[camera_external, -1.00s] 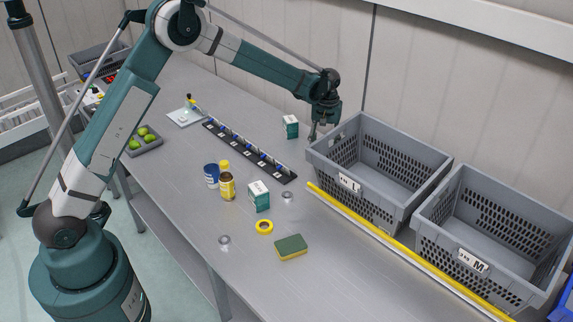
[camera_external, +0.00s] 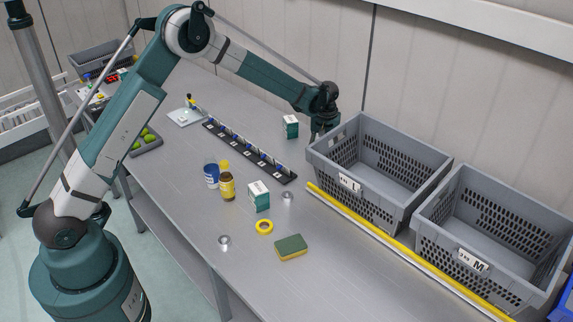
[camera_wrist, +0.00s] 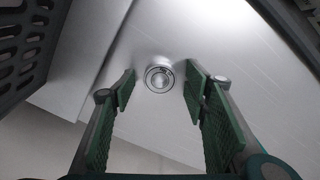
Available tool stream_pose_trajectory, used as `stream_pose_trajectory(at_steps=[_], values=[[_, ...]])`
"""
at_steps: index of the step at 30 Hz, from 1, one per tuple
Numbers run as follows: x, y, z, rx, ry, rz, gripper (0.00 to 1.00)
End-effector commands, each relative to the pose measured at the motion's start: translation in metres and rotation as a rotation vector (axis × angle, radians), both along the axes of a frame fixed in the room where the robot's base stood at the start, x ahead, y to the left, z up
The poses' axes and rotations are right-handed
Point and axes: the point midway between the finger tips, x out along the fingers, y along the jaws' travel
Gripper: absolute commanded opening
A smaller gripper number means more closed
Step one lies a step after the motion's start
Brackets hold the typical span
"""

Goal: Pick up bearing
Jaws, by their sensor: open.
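A small round metal bearing (camera_wrist: 159,78) shows in the wrist view, flat on the grey tabletop, between the two green-padded fingers of my gripper (camera_external: 318,136) and apart from both. My gripper is open and empty. Two small round metal pieces that look like bearings lie on the table: one right of the teal-and-white box (camera_external: 287,196), the other nearer the front edge (camera_external: 224,240).
Two grey totes (camera_external: 343,185) and (camera_external: 440,235) stand on the right behind a yellow-edged rail. A second teal-and-white box (camera_external: 291,126) is close left of my gripper.

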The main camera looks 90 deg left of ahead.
Motion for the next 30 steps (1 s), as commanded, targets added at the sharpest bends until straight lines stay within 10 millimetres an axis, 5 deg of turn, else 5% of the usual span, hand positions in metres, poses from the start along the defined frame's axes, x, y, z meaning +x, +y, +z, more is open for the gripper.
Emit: stream_pose_trajectory(at_steps=[15, 22, 30], values=[[0.0, 0.0, 0.0002, 0.0, 0.0, 0.0, 0.45], [0.0, 0.0, 0.0002, 0.0, 0.0, 0.0, 0.15], [0.0, 0.0, 0.0005, 0.0, 0.0, 0.0, 0.14]])
